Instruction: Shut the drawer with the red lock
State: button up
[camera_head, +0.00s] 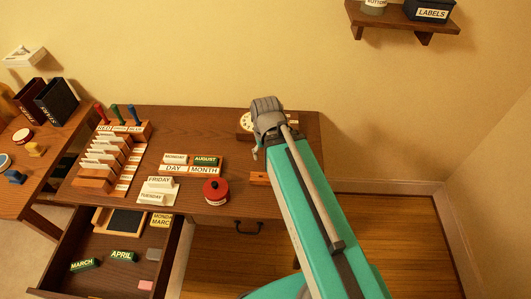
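One desk drawer (171,262) is pulled open at the lower left. Its front panel is partly out of the bottom of the picture, and no red lock shows on what is visible. A second drawer front with a dark handle (248,229) sits under the desk's right part and looks closed; no red lock is visible there either. My gripper (257,147) is above the right part of the desk, well away from the open drawer. Its fingers are mostly hidden behind its grey body, so I cannot tell whether it is open.
The desk (285,150) bears a card rack (103,165), day and month blocks (190,169), a red round pot (216,191) and a round dial (245,122). The open drawer holds month blocks (122,256). A side table (50,165) stands left; floor at right is clear.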

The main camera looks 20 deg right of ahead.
aim_at(112, 279)
jog(key=u, duration=2.2)
